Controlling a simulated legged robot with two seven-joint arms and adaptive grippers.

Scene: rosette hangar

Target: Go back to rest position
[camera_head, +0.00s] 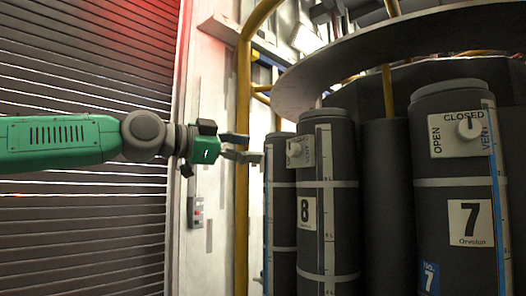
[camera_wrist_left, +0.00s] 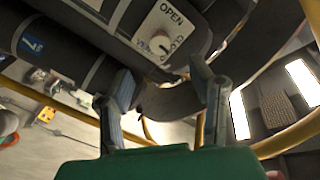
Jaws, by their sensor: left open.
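My left gripper (camera_head: 249,148) reaches in from the left at the end of my green arm. It is open and empty, just left of the valve plate (camera_head: 299,152) on the dark cylinder marked 8 (camera_head: 328,250). The plate's knob shows edge-on, and I cannot read its setting. In the left wrist view, the two grey fingers of the left gripper (camera_wrist_left: 163,82) stand apart with nothing held between them. Beyond them is a white valve plate (camera_wrist_left: 172,28) with a round knob and the words OPEN and CLOSED. My right gripper is in neither view.
A cylinder marked 7 (camera_head: 455,255) stands at the right with its own valve plate (camera_head: 462,130). A yellow upright rail (camera_head: 242,200) is close behind my gripper. A round grey disc (camera_head: 390,45) overhangs the cylinders. A slatted shutter (camera_head: 85,235) fills the left.

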